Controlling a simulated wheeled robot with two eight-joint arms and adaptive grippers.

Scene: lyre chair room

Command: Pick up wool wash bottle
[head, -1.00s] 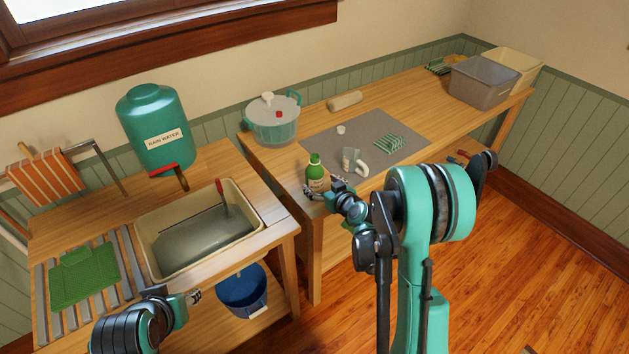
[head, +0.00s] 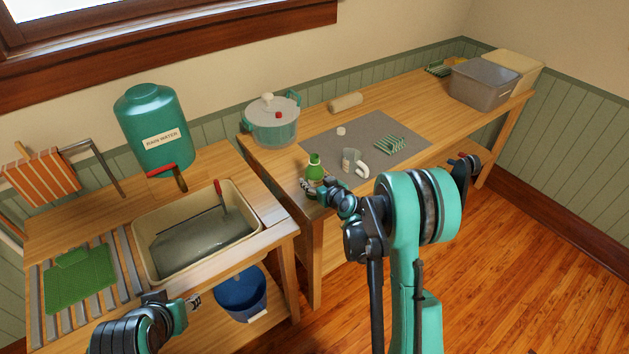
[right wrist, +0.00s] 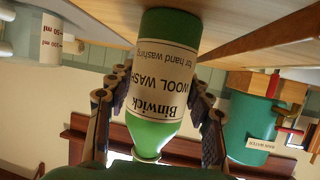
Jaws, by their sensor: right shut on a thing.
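The wool wash bottle (head: 315,168) is green with a cream label and stands near the front left corner of the long wooden table. In the right wrist view the bottle (right wrist: 165,75) appears upside down, its label reading "Binwick WOOL WASH". My right gripper (head: 312,187) is at the bottle's lower part in the head view. In the right wrist view its fingers (right wrist: 160,110) press on both sides of the bottle. I cannot tell whether the base touches the table. My left gripper (head: 195,301) hangs in front of the sink bench, its jaw state unclear.
A measuring cup (head: 348,160) and a white curved item (head: 361,170) are close to the bottle's right on the grey mat (head: 318,136). A lidded pot (head: 272,122) stands behind. The sink (head: 140,238) and a green water tank (head: 152,118) are left. Grey bin (head: 482,85) far right.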

